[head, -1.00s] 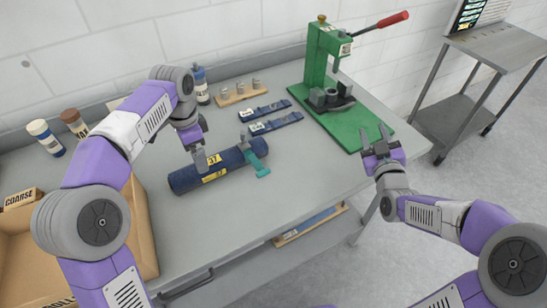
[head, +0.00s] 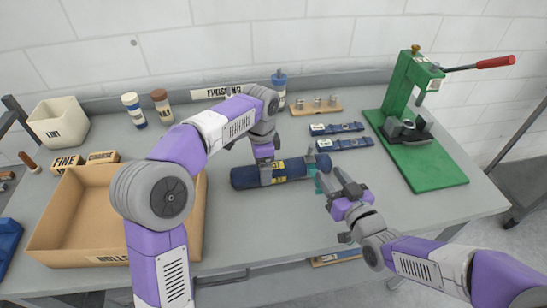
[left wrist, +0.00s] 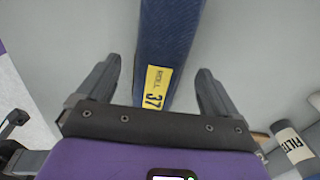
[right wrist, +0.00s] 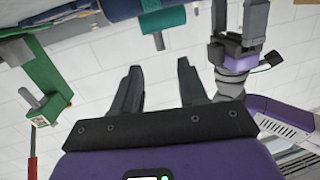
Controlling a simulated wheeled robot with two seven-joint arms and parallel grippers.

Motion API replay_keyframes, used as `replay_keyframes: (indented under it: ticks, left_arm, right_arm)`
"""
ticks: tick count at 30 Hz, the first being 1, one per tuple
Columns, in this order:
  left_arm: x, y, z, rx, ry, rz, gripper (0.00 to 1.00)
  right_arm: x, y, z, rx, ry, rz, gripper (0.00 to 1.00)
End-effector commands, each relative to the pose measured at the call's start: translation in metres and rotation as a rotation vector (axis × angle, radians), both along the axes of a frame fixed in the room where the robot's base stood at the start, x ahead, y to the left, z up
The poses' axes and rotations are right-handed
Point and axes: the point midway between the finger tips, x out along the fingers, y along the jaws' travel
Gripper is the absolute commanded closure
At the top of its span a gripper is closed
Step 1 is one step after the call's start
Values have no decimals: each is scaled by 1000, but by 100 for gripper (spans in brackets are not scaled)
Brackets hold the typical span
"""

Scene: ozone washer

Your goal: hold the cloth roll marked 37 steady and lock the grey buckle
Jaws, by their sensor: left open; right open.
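The dark blue cloth roll (head: 243,178) lies on the bench; its yellow label reads ROLL 37 in the left wrist view (left wrist: 157,84). A teal strap (head: 318,184) is around its right end, with a small grey piece, apparently the buckle (head: 310,158), on top. My left gripper (head: 266,176) is over the roll's middle, open, its fingers on either side of the roll with gaps (left wrist: 157,92). My right gripper (head: 335,182) is open and empty just right of the strap.
Two blue strips (head: 336,128) lie behind the roll. A green press (head: 430,165) stands at right. A cardboard tray (head: 80,215) is at left, with bottles (head: 133,110) behind. Bare bench lies in front of the roll.

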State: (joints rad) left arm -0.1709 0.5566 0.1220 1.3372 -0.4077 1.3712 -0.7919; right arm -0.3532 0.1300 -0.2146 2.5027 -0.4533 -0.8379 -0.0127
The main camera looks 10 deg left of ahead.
Motion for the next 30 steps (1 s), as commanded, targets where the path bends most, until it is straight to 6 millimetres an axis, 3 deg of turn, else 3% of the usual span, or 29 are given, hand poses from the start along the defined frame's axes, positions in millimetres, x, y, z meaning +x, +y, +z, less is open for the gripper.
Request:
replay_keyframes:
  ticks: [7,17,30]
  left_arm:
    - [0,0,-29,0,2,2,6]
    - [0,0,-33,0,0,1,6]
    - [0,0,-32,0,-1,1,71]
  right_arm:
    - [0,-1,0,-1,-1,-2,57]
    - [0,-1,0,-1,-1,-2,57]
    - [0,-1,0,-1,-1,-2,57]
